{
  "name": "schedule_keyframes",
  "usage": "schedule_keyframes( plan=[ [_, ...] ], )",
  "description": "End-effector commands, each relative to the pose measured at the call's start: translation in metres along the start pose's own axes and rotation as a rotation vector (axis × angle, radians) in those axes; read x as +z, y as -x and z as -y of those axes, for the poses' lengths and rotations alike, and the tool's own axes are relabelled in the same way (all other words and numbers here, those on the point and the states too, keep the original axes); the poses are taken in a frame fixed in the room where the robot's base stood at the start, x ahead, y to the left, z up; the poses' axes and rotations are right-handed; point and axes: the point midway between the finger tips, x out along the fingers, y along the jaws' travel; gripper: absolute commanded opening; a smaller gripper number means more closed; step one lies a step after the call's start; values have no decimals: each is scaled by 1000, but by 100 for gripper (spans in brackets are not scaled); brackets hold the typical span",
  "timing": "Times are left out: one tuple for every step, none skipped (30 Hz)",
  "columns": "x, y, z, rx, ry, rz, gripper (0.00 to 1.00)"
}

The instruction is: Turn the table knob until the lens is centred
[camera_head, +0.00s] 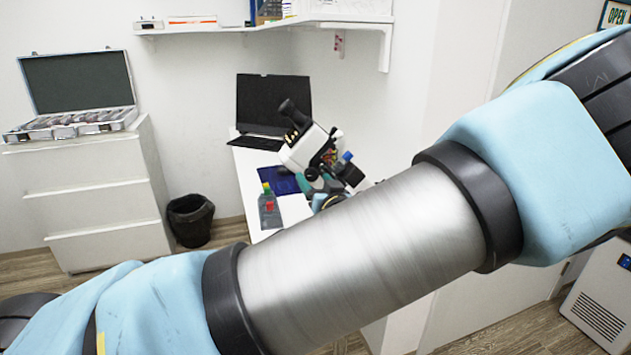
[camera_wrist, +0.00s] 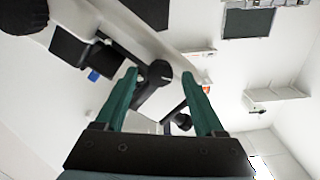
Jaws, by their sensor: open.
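A white and black eyepiece instrument (camera_head: 308,148) stands tilted on the white desk. It also shows close up in the wrist view (camera_wrist: 165,45). A black round knob or joint (camera_wrist: 159,72) on it appears between my fingertips, with a visible gap to each finger; I cannot tell if this is the table knob. A blue knob (camera_head: 347,156) is on its right side, also in the wrist view (camera_wrist: 94,75). My gripper (camera_wrist: 158,74) is open with two green fingers, nothing held. In the head view my arm hides most of it. I cannot make out the lens.
A laptop (camera_head: 273,104), a blue mat (camera_head: 279,181) and a small grey box with coloured tops (camera_head: 269,213) are on the desk (camera_head: 249,160). A black bin (camera_head: 190,220) and white drawers (camera_head: 95,195) stand left. A shelf (camera_head: 250,27) hangs above.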

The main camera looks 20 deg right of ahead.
Motion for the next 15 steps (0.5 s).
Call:
schedule_keyframes(
  plan=[
    [0, 2, 0, 1, 0, 0, 71],
    [0, 3, 0, 1, 1, 0, 71],
    [1, 7, -1, 1, 1, 0, 71],
    [1, 10, -1, 2, 1, 0, 71],
    [1, 14, -2, 3, 2, 0, 71],
    [2, 21, -2, 3, 2, 0, 71],
    [2, 26, -2, 4, 2, 0, 71],
    [2, 32, -2, 4, 2, 1, 71],
    [2, 41, -2, 4, 3, 1, 71],
    [2, 47, -2, 5, 2, 1, 71],
    [2, 53, -2, 4, 3, 1, 71],
    [2, 62, -2, 6, 2, 1, 71],
    [2, 67, -2, 4, 3, 1, 71],
    [2, 73, -2, 5, 3, 1, 71],
    [2, 80, -1, 3, 2, 1, 71]
  ],
)
